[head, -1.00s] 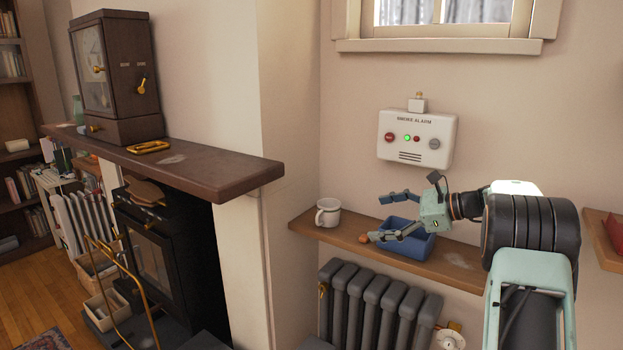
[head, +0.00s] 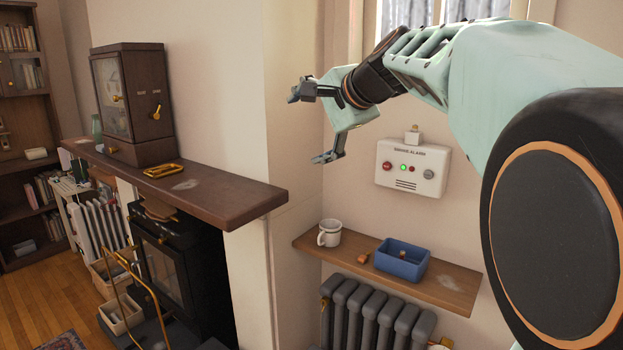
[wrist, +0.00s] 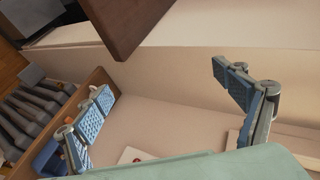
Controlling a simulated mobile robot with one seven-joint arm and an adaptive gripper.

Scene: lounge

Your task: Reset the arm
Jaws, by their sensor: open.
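My gripper (head: 310,124) is raised in the head view, above the small wall shelf and in front of the wall corner. Its fingers are spread wide with nothing between them. In the wrist view my gripper (wrist: 165,95) also shows two separate blue-padded fingers with empty space between. My arm reaches in from the right of the head view. Part of the shelf and window behind it is hidden.
A wall shelf (head: 444,288) holds a white mug (head: 329,233), a small brown piece (head: 363,258) and a blue bin (head: 402,266) with a brown item inside. A smoke alarm (head: 411,169) hangs above. The dark mantel (head: 225,202) juts out at left, bearing a clock (head: 132,105). A radiator (head: 377,312) stands below.

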